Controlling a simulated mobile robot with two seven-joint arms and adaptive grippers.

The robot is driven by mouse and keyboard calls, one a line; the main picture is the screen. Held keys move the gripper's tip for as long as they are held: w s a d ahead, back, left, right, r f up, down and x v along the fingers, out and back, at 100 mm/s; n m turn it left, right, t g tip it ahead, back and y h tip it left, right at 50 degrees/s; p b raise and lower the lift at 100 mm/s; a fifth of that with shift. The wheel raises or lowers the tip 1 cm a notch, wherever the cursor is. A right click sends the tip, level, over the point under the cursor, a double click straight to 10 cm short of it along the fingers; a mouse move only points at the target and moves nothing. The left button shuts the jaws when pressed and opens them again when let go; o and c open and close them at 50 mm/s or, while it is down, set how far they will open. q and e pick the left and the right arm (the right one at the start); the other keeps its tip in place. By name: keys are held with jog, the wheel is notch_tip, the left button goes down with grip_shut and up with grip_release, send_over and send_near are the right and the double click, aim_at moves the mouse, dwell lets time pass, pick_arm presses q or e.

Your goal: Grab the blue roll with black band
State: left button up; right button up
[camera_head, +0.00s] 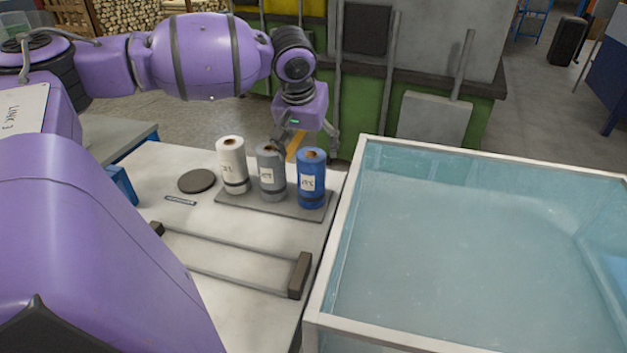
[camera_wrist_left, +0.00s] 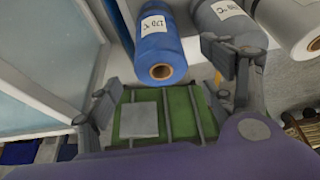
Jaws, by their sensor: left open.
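The blue roll with a black band near its base (camera_head: 311,178) stands upright at the right end of a row of three, with a white label on its side. It also shows in the left wrist view (camera_wrist_left: 158,48), its hollow top end facing the camera. My left gripper (camera_head: 305,143) is open and empty, above and behind the roll. In the left wrist view the blue roll lies between the directions of the two spread fingers (camera_wrist_left: 163,68); one finger overlaps the grey roll (camera_head: 270,172). I cannot tell whether it touches it. My right gripper is not in view.
A white roll (camera_head: 231,160) stands left of the grey one; all three stand on a grey plate (camera_head: 237,203) on a pale table. A dark disc (camera_head: 197,181) and a bar frame (camera_head: 225,282) lie nearby. A clear-walled water tank (camera_head: 470,250) borders the table on the right.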

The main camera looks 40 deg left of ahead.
aim_at(311, 159)
pick_arm(q)
jog(key=x, duration=0.6)
jog(key=shift+b, duration=0.35)
jog(key=shift+r, duration=0.15)
jog(key=c, duration=1.8)
jog(key=shift+o, duration=0.2)
